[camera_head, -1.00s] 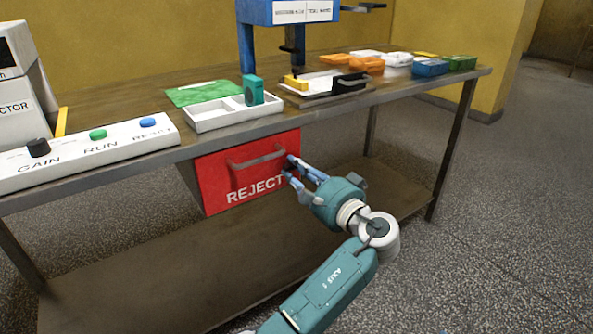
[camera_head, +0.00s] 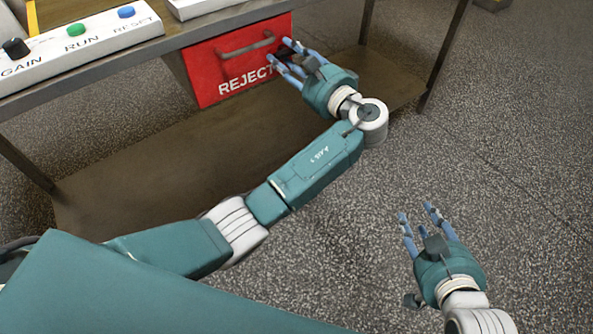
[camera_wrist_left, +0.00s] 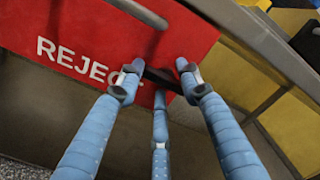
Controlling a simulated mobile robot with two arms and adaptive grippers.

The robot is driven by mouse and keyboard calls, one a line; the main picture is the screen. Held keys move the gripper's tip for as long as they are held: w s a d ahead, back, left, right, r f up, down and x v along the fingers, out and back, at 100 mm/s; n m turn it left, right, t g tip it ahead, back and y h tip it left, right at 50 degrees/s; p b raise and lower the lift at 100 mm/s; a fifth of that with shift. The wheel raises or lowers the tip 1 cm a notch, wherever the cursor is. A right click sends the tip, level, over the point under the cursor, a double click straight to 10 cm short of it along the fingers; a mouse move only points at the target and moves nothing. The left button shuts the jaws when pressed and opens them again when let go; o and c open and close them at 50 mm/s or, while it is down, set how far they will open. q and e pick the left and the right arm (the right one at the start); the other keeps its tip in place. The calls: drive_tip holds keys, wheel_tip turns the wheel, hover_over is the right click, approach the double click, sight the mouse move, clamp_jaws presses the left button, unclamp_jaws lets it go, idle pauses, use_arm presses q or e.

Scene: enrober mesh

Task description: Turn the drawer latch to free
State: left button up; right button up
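The red drawer (camera_head: 215,82) marked REJECT hangs under the table and looks closed, with a grey bar handle (camera_head: 247,46) on its front. My left gripper (camera_head: 279,50) is at the drawer's right end. In the left wrist view, a dark bar that looks like the latch (camera_wrist_left: 160,78) lies tilted across the drawer's lower edge. The left fingers (camera_wrist_left: 160,79) stand apart around it, two above and one below. Contact cannot be told, and the fingertips hide the bar's ends. My right gripper (camera_head: 416,211) is open and empty over the floor at the lower right.
The table's front edge (camera_head: 210,30) runs above the drawer. A white control panel (camera_head: 60,62) with a dark knob and green and blue buttons sits on it at left. A brown lower shelf (camera_head: 130,185) lies beneath.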

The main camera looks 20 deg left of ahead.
use_arm(q)
drive_tip(key=m, duration=0.3)
drive_tip(key=shift+r, duration=0.15)
drive_tip(key=m, duration=0.3)
drive_tip(key=shift+b, duration=0.4)
drive_tip(key=shift+m+b, duration=0.3)
drive_tip(key=shift+m, duration=0.3)
drive_tip(key=m+b, duration=0.3)
drive_tip(key=shift+w+m, duration=0.1)
drive_tip(key=shift+m, duration=0.3)
drive_tip(key=shift+d+m+b, duration=0.25)
drive_tip(key=shift+m+b, duration=0.2)
drive_tip(key=shift+m, duration=0.15)
drive_tip(key=p+v, duration=0.4)
drive_tip(key=v, duration=0.6)
wheel_tip(320, 180, down, 15)
drive_tip(key=w+a+g+h+p, duration=0.1)
drive_tip(key=a+h+p, duration=0.1)
drive_tip(key=h+p, duration=0.3)
drive_tip(key=s+f+n+g+h+p, duration=0.1)
drive_tip(key=s+f+n+p, duration=0.1)
drive_tip(key=f, duration=0.6)
drive_tip(key=s+f+n+g+h+p, duration=0.2)
drive_tip(key=s+f, duration=0.3)
drive_tip(key=f, duration=0.3)
drive_tip(key=shift+a, duration=0.3)
